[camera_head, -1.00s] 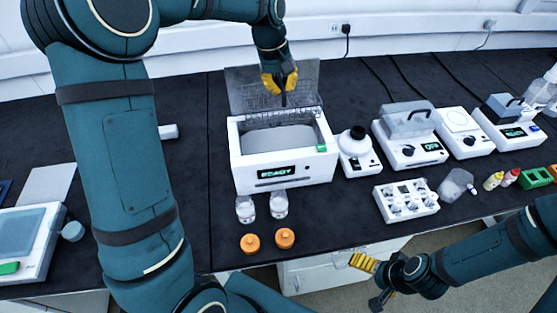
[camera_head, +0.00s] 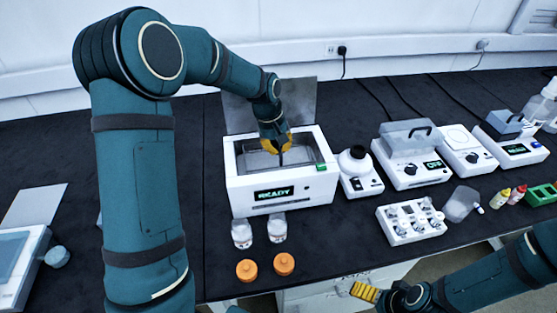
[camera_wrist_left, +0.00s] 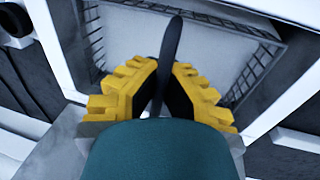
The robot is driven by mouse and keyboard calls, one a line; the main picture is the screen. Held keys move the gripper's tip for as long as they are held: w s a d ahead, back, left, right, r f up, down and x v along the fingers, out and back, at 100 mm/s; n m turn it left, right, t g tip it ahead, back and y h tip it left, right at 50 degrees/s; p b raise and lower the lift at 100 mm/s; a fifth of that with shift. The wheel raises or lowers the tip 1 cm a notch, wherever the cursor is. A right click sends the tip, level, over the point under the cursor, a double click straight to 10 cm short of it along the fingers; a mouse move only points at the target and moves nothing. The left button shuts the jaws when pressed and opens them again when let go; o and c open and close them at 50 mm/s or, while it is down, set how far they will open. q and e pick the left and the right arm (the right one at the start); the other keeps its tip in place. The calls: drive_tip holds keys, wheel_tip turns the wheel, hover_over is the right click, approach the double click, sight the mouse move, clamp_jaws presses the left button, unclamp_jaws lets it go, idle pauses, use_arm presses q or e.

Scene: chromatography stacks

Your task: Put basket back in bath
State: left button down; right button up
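The bath (camera_head: 250,197) is a white box with a lit READY display and its lid raised at the back. My left gripper (camera_head: 281,150) is over the bath's opening, pointing down. In the left wrist view its yellow fingers (camera_wrist_left: 160,85) are closed on the dark upright handle of the wire basket (camera_wrist_left: 257,68). The basket's mesh walls show inside the bath's white rim, at a slight angle to it. Whether the basket rests on the bath floor cannot be told. My right gripper (camera_head: 368,298) is at the bottom edge, partly cut off, its fingers spread and empty.
Two clear glass vessels (camera_head: 242,234) and two orange caps (camera_head: 284,264) stand in front of the bath. A white device with a round dark top (camera_head: 357,152) stands close on its right. More instruments line the bench to the right.

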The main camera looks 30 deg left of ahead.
use_arm(q)
drive_tip(key=shift+f+b, duration=0.5)
drive_tip(key=shift+f, duration=1.7)
drive_tip(key=shift+f, duration=0.2)
drive_tip(key=c, duration=1.1)
unclamp_jaws()
drive_tip(key=shift+c, duration=0.2)
wheel_tip(320, 180, up, 12)
drive_tip(key=s+a+p, duration=0.1)
drive_tip(key=p, duration=0.1)
drive_tip(key=shift+s+a+p, duration=0.25)
drive_tip(key=shift+a+p, duration=0.1)
drive_tip(key=shift+a, duration=0.05)
